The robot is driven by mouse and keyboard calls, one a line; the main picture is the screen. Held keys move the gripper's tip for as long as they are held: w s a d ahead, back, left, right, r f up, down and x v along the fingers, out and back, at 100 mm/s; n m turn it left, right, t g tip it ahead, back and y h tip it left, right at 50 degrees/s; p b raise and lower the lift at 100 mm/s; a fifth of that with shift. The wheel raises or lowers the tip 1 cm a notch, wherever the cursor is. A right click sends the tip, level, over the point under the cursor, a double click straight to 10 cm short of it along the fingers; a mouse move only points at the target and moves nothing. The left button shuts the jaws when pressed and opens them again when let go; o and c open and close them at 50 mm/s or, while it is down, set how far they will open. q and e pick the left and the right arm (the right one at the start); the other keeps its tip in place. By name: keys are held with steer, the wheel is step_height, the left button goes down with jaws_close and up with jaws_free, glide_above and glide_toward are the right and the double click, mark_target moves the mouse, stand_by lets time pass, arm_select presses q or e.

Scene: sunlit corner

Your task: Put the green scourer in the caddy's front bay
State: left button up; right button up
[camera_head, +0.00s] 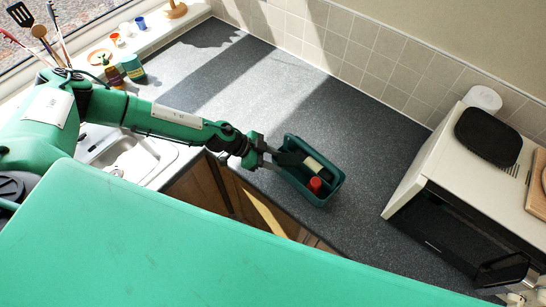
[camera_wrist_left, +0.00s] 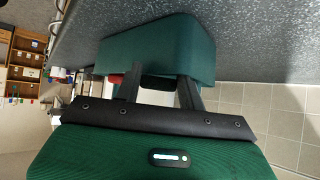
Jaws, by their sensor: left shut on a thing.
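The dark green caddy (camera_head: 337,186) stands on the grey counter; it also shows in the left wrist view (camera_wrist_left: 165,40). My left gripper (camera_head: 276,157) is at its left end, its fingers reaching over the rim. It is shut on a dark block (camera_head: 291,158), which looks like the green scourer in shade; the block shows between the fingers in the left wrist view (camera_wrist_left: 156,82). Its lower part is hidden, and I cannot tell whether it touches the caddy. A red item (camera_head: 315,185) and a cream block (camera_head: 317,168) are in the caddy.
A white microwave (camera_head: 440,180) with a black pan-like item (camera_head: 488,136) on top stands to the right. The sink (camera_head: 135,158) is to the left. Bottles and small pots stand on the window sill. The counter behind the caddy (camera_head: 270,95) is clear.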

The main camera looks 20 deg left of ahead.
arm_select(q)
steer(key=o, duration=0.7)
steer(key=shift+f, duration=0.1)
steer(key=shift+w+r, duration=0.15)
steer(key=shift+r, duration=0.4)
steer(key=b+v, duration=0.1)
steer(key=v, duration=1.1)
steer(key=shift+r, duration=0.1)
steer(key=shift+d, duration=0.1)
